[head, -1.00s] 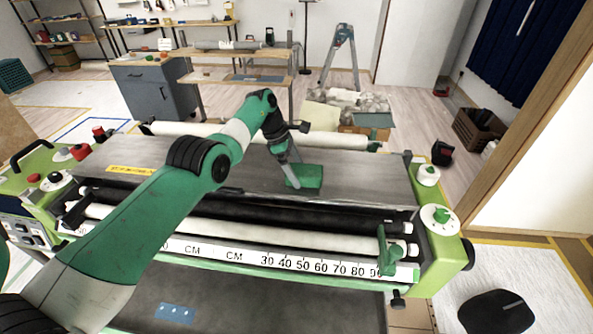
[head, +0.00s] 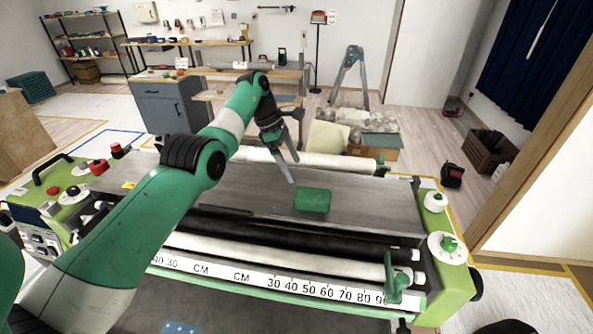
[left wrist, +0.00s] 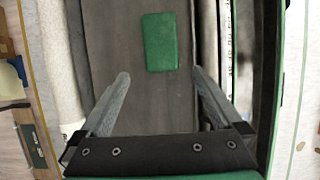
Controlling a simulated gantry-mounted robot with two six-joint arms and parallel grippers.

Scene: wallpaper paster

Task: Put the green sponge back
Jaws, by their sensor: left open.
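The green sponge (head: 313,200) lies flat on the grey metal bed of the pasting machine, right of the middle. In the left wrist view the sponge (left wrist: 160,41) lies ahead of the fingertips, between their lines, with bare bed around it. My left gripper (head: 292,168) is open and empty, above the bed and a little to the left of the sponge, not touching it. Both fingers of the left gripper (left wrist: 164,82) stand wide apart in the left wrist view. My right gripper does not show.
White rollers (head: 310,161) run along the back of the bed, and black and white rollers with a ruler strip (head: 235,279) along the front. Green-and-white knobs (head: 447,244) stand at the right end. Behind are a workbench, a grey cabinet (head: 170,104) and a stepladder (head: 350,76).

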